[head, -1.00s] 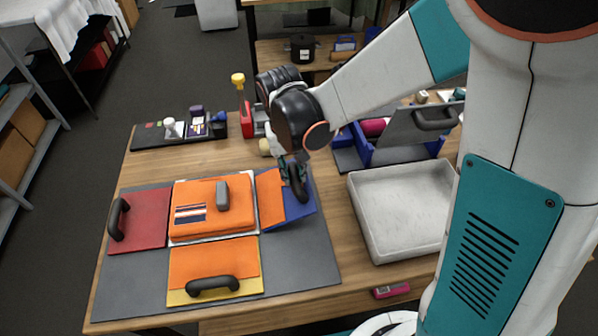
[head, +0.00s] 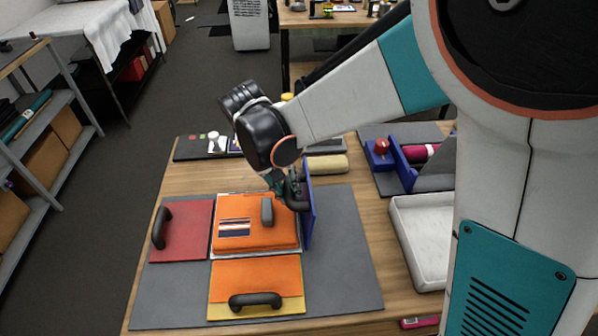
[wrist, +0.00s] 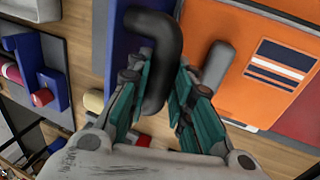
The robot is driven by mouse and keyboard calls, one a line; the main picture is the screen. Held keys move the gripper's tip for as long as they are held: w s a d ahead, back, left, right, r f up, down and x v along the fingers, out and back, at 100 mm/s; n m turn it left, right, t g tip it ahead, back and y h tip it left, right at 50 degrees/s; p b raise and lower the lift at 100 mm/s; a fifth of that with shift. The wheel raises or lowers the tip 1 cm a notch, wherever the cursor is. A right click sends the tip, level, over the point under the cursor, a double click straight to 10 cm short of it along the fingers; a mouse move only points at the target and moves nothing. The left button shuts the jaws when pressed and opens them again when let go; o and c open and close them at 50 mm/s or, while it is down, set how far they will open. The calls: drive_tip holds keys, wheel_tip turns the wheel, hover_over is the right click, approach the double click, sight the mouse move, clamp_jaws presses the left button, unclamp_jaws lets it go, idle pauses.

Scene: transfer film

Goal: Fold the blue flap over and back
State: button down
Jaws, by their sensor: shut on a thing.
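The blue flap (head: 309,218) stands roughly upright, edge-on, at the right side of the orange panel (head: 240,210). Its black handle (wrist: 160,45) faces left, over the panel. My gripper (head: 281,187) is shut on that handle, with teal fingers on both sides of it in the wrist view (wrist: 156,88). In the wrist view the blue flap (wrist: 122,45) is a dark blue strip left of the handle. The red flap (head: 193,232) and the yellow-edged flap (head: 300,305) with orange on top lie flat, left of and in front of the panel.
A grey block (head: 267,211) stands on the orange panel, close to my gripper. A white tray (head: 398,215) and a blue holder (head: 402,165) are at the right. A beige roll (head: 328,163) lies behind. The grey mat (head: 350,260) is bare right of the flap.

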drive_tip(key=shift+w+a+f+h+b, duration=0.1)
drive_tip(key=shift+a+f+h+b, duration=0.15)
drive_tip(key=shift+a+h, duration=0.4)
drive_tip(key=shift+a+f+h+b, duration=0.1)
drive_tip(key=shift+a+h+b, duration=0.3)
drive_tip(key=shift+a, duration=0.35)
drive_tip(key=c, duration=1.4)
unclamp_jaws()
drive_tip(key=v, duration=1.2)
drive_tip(key=shift+a, duration=0.15)
